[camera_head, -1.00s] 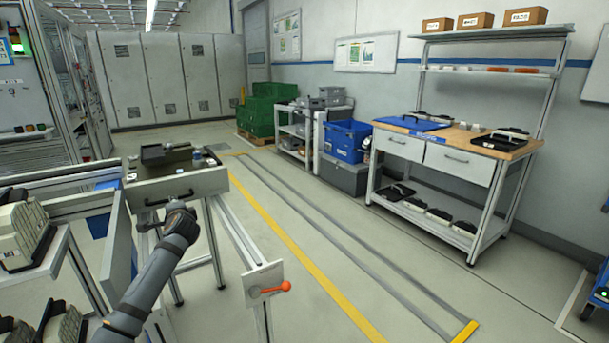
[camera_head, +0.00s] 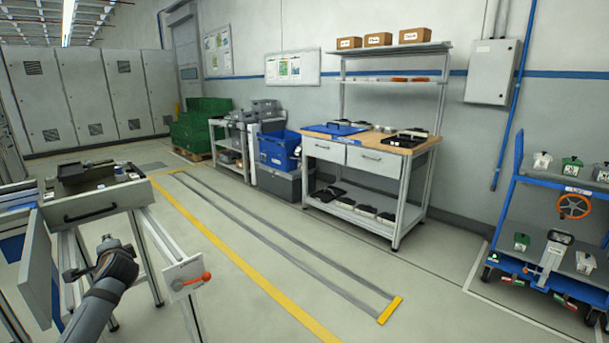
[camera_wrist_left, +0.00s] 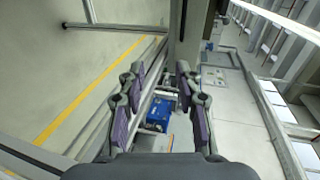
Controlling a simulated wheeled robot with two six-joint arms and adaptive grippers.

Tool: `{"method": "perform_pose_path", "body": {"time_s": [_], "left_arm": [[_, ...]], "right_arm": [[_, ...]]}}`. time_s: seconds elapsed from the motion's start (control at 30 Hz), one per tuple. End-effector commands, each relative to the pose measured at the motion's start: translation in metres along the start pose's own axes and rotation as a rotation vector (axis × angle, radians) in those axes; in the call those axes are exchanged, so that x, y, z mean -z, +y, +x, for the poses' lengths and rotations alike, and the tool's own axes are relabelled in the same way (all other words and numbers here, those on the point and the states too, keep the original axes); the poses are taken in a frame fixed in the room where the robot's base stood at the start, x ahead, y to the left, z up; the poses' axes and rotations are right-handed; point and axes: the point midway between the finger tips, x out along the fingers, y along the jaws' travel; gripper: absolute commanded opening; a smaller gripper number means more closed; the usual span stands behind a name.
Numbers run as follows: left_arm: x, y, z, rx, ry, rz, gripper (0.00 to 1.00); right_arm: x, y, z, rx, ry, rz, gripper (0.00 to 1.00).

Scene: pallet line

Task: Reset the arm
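My left arm comes in at the lower left of the head view, and its wrist (camera_head: 115,268) is in front of the drawer table. A dark part sticks out to the left of the wrist there; the fingers are not clear in that view. In the left wrist view my left gripper (camera_wrist_left: 160,76) has its two purple-padded fingers apart, with nothing between them. Floor and a blue box (camera_wrist_left: 159,114) show beyond the fingers. My right gripper is in neither view.
A drawer unit (camera_head: 96,207) with dark items on top stands close by the left arm. A post with an orange-red handle (camera_head: 190,281) is just right of the wrist. A workbench (camera_head: 359,159) stands by the wall and a blue trolley (camera_head: 519,215) at right. The middle floor is clear.

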Motion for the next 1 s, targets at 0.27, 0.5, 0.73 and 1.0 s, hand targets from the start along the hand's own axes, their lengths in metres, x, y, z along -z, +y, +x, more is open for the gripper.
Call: {"method": "perform_pose_path", "body": {"time_s": [0.27, 0.5, 0.73, 1.0], "left_arm": [[0.02, 0.07, -0.033, -0.122, 0.041, -0.072, 0.34], [0.034, 0.162, -0.096, -0.318, 0.068, -0.189, 0.34], [0.026, 0.268, -0.209, -0.625, 0.03, -0.381, 0.34], [0.003, 0.32, -0.308, -0.867, -0.073, -0.539, 0.34]], "right_arm": [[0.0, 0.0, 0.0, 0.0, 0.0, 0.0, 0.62], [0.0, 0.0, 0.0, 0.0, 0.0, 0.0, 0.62], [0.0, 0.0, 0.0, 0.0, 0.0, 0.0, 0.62], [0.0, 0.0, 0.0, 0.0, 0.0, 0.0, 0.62]]}}
